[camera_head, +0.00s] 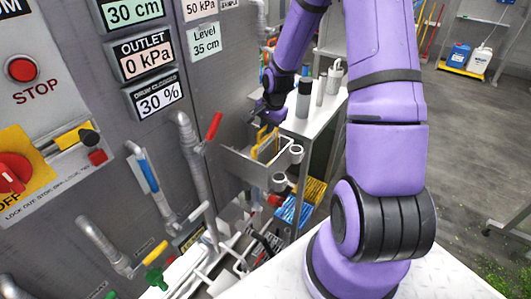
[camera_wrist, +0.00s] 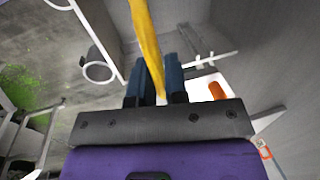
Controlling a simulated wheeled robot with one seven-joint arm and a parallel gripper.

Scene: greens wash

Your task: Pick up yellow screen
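The yellow screen (camera_head: 263,146) stands upright at the grey metal rack in the middle of the head view. My gripper (camera_head: 268,118) is directly above it, pointing down. In the wrist view the screen shows as a thin yellow edge (camera_wrist: 147,40) running down between the two dark fingers of my gripper (camera_wrist: 158,84). The fingers are close together with the yellow edge filling the narrow gap, so the gripper looks shut on it. The screen's lower part is partly hidden by the rack in the head view.
More yellow (camera_head: 313,190) and blue slatted pieces (camera_head: 294,211) lie below the rack. A steel table (camera_head: 322,125) with bottles stands behind. The control panel wall, with pipes and a red-handled valve (camera_head: 213,126), is close on the left. Open floor (camera_head: 465,130) lies on the right.

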